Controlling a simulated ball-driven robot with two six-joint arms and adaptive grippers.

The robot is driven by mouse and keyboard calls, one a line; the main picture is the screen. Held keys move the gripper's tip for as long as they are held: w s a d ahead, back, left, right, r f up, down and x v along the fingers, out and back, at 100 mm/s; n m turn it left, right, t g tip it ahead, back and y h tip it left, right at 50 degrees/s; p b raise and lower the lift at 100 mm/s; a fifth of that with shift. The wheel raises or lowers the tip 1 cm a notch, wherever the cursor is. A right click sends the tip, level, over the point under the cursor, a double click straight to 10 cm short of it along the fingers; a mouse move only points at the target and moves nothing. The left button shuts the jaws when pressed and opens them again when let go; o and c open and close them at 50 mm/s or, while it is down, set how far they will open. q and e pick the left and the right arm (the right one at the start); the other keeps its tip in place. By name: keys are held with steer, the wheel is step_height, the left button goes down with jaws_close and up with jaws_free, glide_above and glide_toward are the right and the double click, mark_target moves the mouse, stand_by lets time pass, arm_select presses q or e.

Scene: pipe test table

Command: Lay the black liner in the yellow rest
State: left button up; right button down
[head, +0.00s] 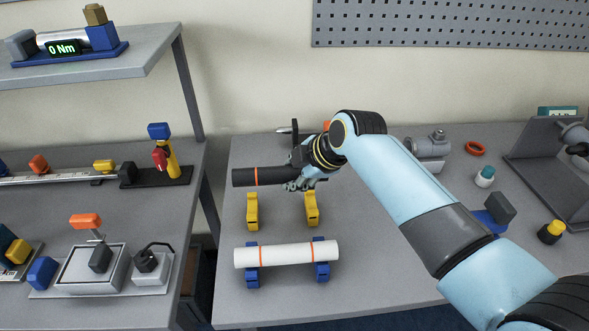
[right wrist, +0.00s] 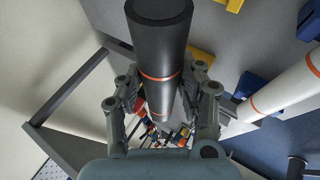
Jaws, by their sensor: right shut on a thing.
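The black liner (head: 272,176) is a dark tube with orange bands. My right gripper (head: 303,180) is shut on it near its right end. In the head view the liner lies level and appears above and behind the yellow rest (head: 252,211), whose second yellow support (head: 311,208) stands to the right. Both supports look empty. In the right wrist view the liner (right wrist: 160,50) runs between the fingers of the gripper (right wrist: 163,112), its open end toward the top. My left gripper is not in view.
A white pipe (head: 285,254) with orange bands lies on blue supports (head: 252,272) in front of the yellow rest. A grey machine block (head: 429,150), an orange ring (head: 475,148) and small bottles stand to the right. A gap separates the left bench from this table.

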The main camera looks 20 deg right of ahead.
steer(key=shift+f+b, duration=2.3)
steer(key=shift+f, duration=1.45)
steer(key=shift+f, duration=0.4)
steer(key=c, duration=0.7)
jaws_free()
steer(key=shift+c, duration=0.2)
steer(key=shift+s+r, duration=0.1)
steer(key=v, duration=1.1)
steer(key=shift+s+d+r, duration=0.15)
steer(key=shift+s+r, duration=0.1)
steer(key=shift+s, duration=0.05)
